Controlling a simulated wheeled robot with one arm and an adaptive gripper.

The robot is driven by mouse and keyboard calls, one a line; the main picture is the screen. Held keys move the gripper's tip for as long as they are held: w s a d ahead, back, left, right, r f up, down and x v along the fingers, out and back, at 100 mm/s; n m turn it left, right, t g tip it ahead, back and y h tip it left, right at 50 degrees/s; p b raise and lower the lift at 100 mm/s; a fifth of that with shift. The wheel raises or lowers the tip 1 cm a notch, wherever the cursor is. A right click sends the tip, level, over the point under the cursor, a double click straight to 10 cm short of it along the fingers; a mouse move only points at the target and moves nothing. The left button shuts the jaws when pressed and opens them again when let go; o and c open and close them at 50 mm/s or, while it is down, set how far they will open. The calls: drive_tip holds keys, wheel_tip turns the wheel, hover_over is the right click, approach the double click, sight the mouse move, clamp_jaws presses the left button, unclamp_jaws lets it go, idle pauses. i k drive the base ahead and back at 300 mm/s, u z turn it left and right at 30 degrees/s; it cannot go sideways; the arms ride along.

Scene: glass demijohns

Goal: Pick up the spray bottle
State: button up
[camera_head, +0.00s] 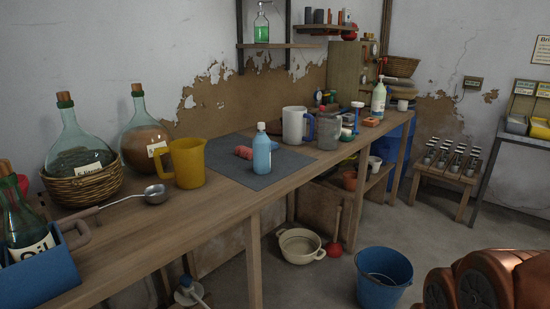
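I cannot tell for sure which bottle is the spray bottle. A white bottle (379,101) with a greenish label and a pump-like or trigger-like top stands upright near the far end of the wooden workbench (222,204). A light blue bottle (262,158) with a pale cap stands upright on the dark mat (222,168) near the bench's front edge; no trigger shows on it.
A white jug (294,127) and a glass jar (329,133) stand between the bottles. A blue bucket (383,278) and beige pot (300,246) occupy the floor.

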sight(261, 143)
drive_tip(key=z, duration=0.2)
drive_tip(key=i, duration=0.65)
drive_tip(key=u, duration=1.6)
